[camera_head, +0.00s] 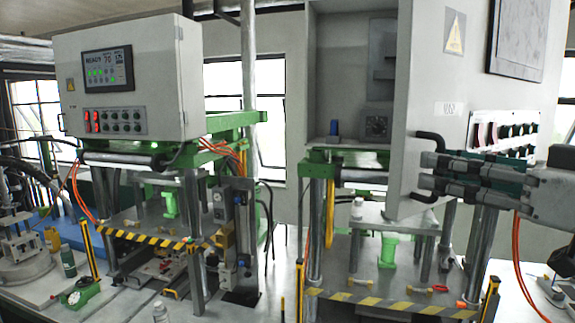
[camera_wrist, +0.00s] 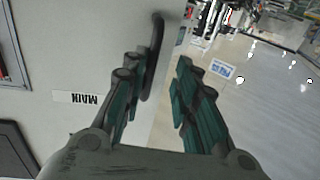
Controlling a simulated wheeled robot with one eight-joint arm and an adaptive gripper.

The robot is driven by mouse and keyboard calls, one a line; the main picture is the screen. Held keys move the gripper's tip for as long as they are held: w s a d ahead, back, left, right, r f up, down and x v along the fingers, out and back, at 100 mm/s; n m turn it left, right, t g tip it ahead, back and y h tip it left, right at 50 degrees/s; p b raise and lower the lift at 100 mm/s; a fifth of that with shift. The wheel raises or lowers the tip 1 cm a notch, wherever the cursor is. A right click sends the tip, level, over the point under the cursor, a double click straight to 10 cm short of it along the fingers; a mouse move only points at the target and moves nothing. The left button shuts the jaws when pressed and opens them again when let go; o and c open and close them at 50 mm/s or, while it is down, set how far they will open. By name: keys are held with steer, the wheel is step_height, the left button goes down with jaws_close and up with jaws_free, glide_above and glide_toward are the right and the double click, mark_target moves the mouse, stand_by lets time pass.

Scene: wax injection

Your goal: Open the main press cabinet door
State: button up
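The main press cabinet (camera_head: 345,70) stands at the right in the head view, and its pale grey door (camera_head: 425,85) is swung open, so the inside shows. The door bears a small MAIN label, also seen upside down in the wrist view (camera_wrist: 75,97). The dark door handle (camera_head: 430,137) is at the door's edge; in the wrist view the handle (camera_wrist: 157,50) lies just past the left finger, inside the gap. My gripper (camera_head: 428,172) is at the handle, its fingers spread in the wrist view (camera_wrist: 160,90). I cannot tell whether a finger touches the handle.
A second press with a control box (camera_head: 125,80) and lit screen stands at the left. Below the open cabinet is a press table with a yellow-black striped edge (camera_head: 390,305). Open floor (camera_wrist: 255,100) shows beyond the door in the wrist view.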

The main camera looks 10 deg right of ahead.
steer(key=shift+o, duration=0.6)
steer(key=shift+m+t+h, duration=0.3)
steer(key=shift+m+h, duration=0.2)
steer(key=d, duration=0.1)
steer(key=s+d, duration=0.2)
steer(key=shift+d+f, duration=0.2)
steer(key=shift+d, duration=0.2)
steer(key=shift+o, duration=1.4)
steer(key=shift+s+d, duration=0.2)
steer(key=shift+s, duration=0.05)
steer(key=o, duration=1.1)
steer(key=shift+s+d+f, duration=0.1)
steer(key=shift+s, duration=0.85)
steer(key=shift+o, duration=0.2)
steer(key=w+a+n+g+y, duration=0.1)
steer(key=a+n+g+y, duration=0.1)
steer(key=a, duration=0.5)
steer(key=shift+w+a+n+g+y, duration=0.35)
steer(key=shift+n+y, duration=0.25)
steer(key=shift+y, duration=0.3)
